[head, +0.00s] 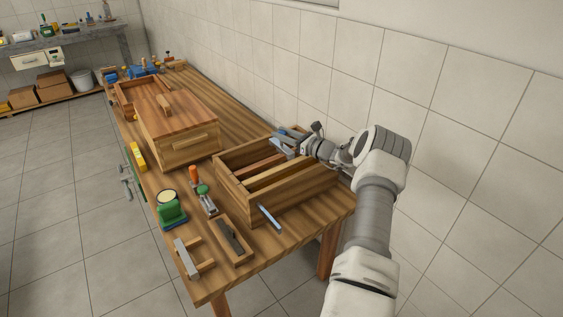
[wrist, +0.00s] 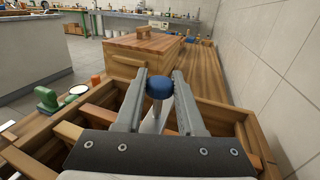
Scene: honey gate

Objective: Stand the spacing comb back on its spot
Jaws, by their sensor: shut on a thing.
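My gripper (head: 286,145) is over the far side of an open wooden box (head: 236,196) on the workbench. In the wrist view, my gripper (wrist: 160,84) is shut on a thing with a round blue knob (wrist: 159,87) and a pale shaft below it. The lower part of this thing is hidden by the gripper, and I cannot tell whether it is the spacing comb. Several wooden bars (head: 270,183) lie across the inside of the box. I cannot make out a comb or its marked spot elsewhere.
A lidded wooden box (head: 178,135) stands beyond the open one. A tiled wall (head: 455,110) runs close along the right.

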